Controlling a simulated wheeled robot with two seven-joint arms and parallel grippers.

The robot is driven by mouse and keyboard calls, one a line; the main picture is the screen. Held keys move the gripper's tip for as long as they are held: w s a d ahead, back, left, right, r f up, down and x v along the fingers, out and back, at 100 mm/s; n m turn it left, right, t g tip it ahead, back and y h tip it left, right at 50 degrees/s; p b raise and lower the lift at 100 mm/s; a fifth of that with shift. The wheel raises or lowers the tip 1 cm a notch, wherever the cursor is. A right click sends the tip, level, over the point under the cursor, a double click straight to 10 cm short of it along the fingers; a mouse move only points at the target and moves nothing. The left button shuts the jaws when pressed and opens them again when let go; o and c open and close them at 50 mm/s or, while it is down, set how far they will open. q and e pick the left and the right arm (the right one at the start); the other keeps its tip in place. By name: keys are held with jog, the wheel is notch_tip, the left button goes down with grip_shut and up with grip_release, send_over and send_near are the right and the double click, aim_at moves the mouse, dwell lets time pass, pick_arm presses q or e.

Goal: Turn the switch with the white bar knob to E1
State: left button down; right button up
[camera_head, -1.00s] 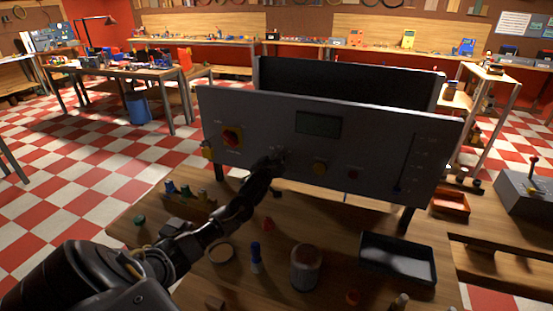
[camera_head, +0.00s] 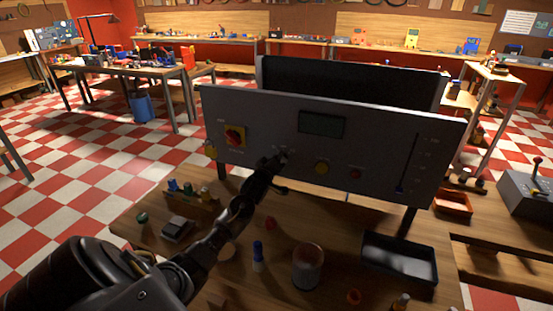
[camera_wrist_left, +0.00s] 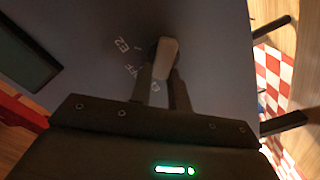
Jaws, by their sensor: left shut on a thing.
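The grey control panel (camera_head: 270,115) stands upright on the wooden bench. My left gripper (camera_head: 281,157) is at the panel's lower middle and hides the switch there in the head view. In the left wrist view the white bar knob (camera_wrist_left: 166,56) sticks out from the panel face (camera_wrist_left: 95,35). The two fingers of my left gripper (camera_wrist_left: 160,88) are shut on the knob, one on each side. The label E2 and part of OFF show left of the knob; I see no E1 label, and the fingers cover part of the face. My right gripper is out of view.
A red-and-yellow rotary switch (camera_head: 235,135) is to the left on the panel. A yellow button (camera_head: 322,168), a red button (camera_head: 355,174) and a slider (camera_head: 401,187) are to the right. A black tray (camera_head: 399,257) and a tin (camera_head: 308,266) stand in front.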

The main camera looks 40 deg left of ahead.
pick_arm(q)
jog(key=c, duration=1.3)
grip_release()
jog(key=shift+b+v, duration=1.4)
jog(key=shift+v, duration=4)
